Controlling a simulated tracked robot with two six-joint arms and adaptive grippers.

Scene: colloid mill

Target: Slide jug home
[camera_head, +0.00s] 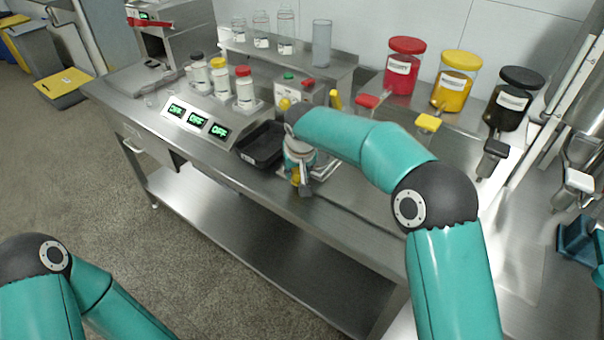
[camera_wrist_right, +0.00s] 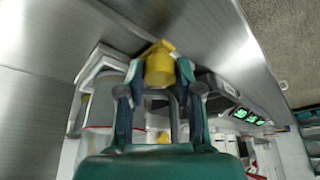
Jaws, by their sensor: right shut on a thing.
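My right gripper (camera_head: 303,178) reaches down over the front edge of the steel bench, at the small mill. In the right wrist view its fingers (camera_wrist_right: 160,85) are shut on a yellow knob-like part (camera_wrist_right: 160,65). A grey, round-sided body (camera_wrist_right: 101,100) stands beside the fingers in the right wrist view. My left gripper is out of view; only its arm shows at lower left.
A black tray (camera_head: 262,145) sits left of my right gripper, beside the panel of green OFF displays (camera_head: 198,118). Bottles stand behind it. A clear cylinder (camera_head: 321,45) stands on the back shelf. Red (camera_head: 404,66), yellow (camera_head: 455,82) and black-lidded (camera_head: 513,99) jars stand right.

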